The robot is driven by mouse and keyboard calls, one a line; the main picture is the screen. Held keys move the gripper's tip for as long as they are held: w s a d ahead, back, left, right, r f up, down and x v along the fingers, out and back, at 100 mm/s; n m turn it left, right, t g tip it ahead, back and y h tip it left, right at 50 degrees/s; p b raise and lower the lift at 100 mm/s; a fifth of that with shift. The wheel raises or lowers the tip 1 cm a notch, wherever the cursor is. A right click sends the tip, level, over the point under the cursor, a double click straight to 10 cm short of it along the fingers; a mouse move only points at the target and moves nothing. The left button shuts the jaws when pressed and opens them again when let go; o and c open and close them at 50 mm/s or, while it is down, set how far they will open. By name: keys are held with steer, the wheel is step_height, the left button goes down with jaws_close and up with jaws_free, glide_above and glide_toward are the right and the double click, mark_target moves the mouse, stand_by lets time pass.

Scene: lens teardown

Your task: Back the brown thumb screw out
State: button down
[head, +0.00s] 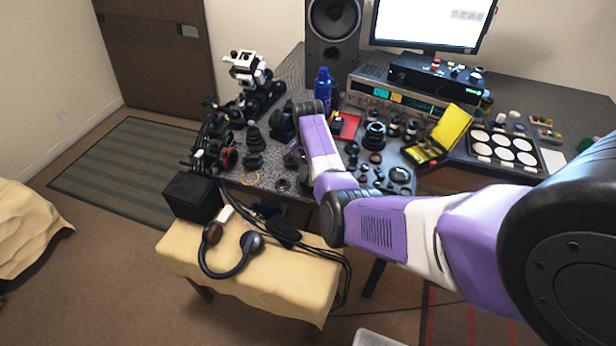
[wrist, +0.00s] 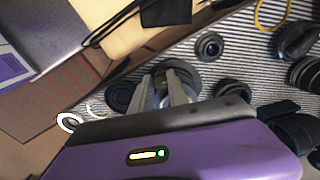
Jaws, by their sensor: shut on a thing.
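In the wrist view my gripper (wrist: 168,76) points down at a dark round lens part on the striped table top. Its two grey fingers are closed in on a small thing at the part. I take this to be the brown thumb screw; the fingers hide most of it, and its colour and thread cannot be made out. The dark lens part (wrist: 187,70) shows as a rim around and behind the fingertips. In the head view my purple and white arm reaches over the table, and the fingertips cannot be made out there.
Loose dark rings and lens parts lie close by, among them a small lens (wrist: 209,46) and a ring (wrist: 234,90). The table edge is near on the left. A yellow case (head: 452,128), a blue bottle (head: 323,88) and a speaker (head: 333,40) stand farther back.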

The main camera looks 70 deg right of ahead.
steer(key=c, duration=1.3)
jaws_free()
steer(key=shift+o, duration=0.2)
steer(key=shift+r+b, duration=0.4)
steer(key=shift+r, duration=3.5)
